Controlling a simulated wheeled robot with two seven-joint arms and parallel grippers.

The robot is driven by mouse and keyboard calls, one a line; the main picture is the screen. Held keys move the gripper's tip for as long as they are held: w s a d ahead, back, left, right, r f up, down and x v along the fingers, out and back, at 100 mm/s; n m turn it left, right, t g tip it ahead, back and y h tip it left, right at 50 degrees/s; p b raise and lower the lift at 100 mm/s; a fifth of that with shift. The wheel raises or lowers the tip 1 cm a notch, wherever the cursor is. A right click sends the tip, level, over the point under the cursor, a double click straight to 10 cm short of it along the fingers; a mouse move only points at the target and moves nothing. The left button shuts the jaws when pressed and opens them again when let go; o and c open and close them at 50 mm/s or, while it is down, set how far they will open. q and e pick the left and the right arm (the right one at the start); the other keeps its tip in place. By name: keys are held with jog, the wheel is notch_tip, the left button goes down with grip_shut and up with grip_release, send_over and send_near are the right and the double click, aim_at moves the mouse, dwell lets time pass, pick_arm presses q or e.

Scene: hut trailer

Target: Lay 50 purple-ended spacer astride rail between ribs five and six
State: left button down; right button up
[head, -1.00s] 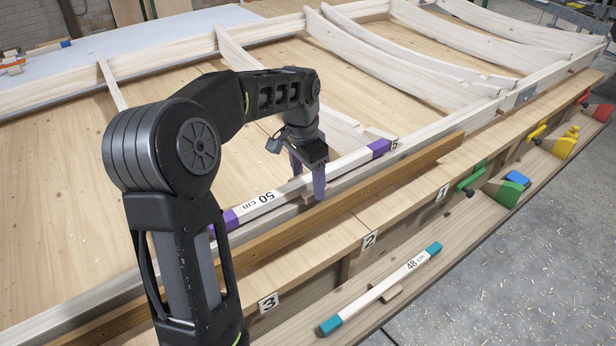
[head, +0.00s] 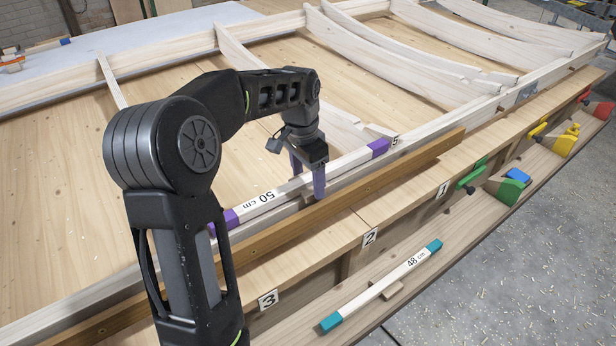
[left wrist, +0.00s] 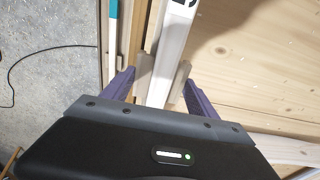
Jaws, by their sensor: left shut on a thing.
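The spacer marked 50 cm (head: 268,196), white with purple ends, lies lengthwise along the near pale rail (head: 560,72) in the head view. Its far purple end is beside the label 5 at the foot of a curved rib (head: 236,54). Its near purple end is partly behind my arm. My left gripper (head: 308,182) is shut on the spacer's middle, fingers on either side. The left wrist view shows the spacer (left wrist: 172,50) between the fingers (left wrist: 157,88), with small side blocks. I cannot tell whether the spacer rests fully on the rail. My right gripper is out of view.
A teal-ended 48 cm spacer (head: 385,286) lies on the lower shelf, near labels 2 and 3. A brown strip (head: 400,168) runs beside the rail. Green (head: 506,190), yellow and red-handled tools stand farther along. Another rib (head: 112,84) is at the left, partly hidden by my arm.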

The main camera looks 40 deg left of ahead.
aim_at(305, 179)
pick_arm(q)
jog(key=shift+f, duration=0.4)
jog(key=shift+c, duration=0.8)
grip_release()
jog(key=r, duration=0.7)
jog(key=shift+s+r, duration=0.35)
jog(key=shift+s, duration=0.05)
